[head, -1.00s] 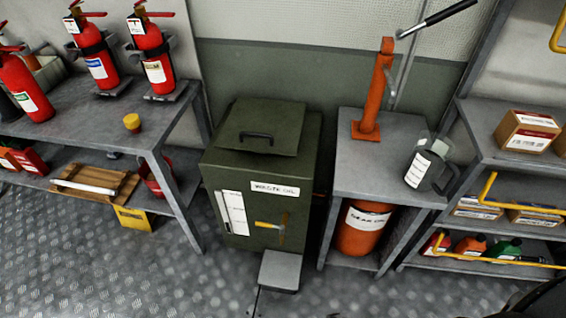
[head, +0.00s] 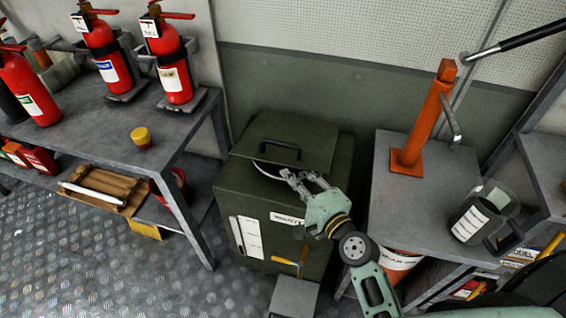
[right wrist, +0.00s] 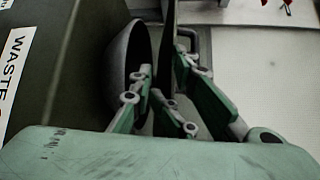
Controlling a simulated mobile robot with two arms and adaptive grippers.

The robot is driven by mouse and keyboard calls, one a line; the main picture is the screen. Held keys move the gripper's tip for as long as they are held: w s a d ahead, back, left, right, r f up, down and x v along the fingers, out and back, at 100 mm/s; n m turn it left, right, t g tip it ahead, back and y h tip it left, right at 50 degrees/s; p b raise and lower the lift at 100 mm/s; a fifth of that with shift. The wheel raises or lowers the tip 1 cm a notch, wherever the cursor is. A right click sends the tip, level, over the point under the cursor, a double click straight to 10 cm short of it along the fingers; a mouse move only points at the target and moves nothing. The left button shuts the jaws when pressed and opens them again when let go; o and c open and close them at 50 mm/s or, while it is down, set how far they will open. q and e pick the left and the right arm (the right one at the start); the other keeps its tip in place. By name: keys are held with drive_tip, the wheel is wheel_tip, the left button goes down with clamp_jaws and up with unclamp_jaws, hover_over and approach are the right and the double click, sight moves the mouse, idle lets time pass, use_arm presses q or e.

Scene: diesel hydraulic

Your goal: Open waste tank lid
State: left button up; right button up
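The waste tank is a dark green box (head: 232,190) in the middle of the head view, with a white label on its front. Its flat lid (head: 312,142) carries a black handle (head: 282,148). A pale curved rim (head: 268,172) shows under the lid's front edge. My right gripper (head: 292,178) is at that front edge, right of the rim. In the right wrist view its fingers (right wrist: 165,75) are apart, either side of the thin dark lid edge (right wrist: 167,35); I see no firm contact. The round rim (right wrist: 115,60) lies beside it. My left gripper is not in view.
A table with fire extinguishers (head: 172,75) and a yellow-capped item (head: 141,137) is at left. At right, a grey stand (head: 385,160) bears an orange hand pump (head: 425,120) and a jug (head: 478,218). A grey pedal (head: 293,297) projects at the tank's foot.

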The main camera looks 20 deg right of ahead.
sight(283, 163)
drive_tip(key=x, duration=0.7)
drive_tip(key=shift+w+f, duration=0.1)
drive_tip(key=shift+w, duration=0.15)
clamp_jaws()
idle(0.6)
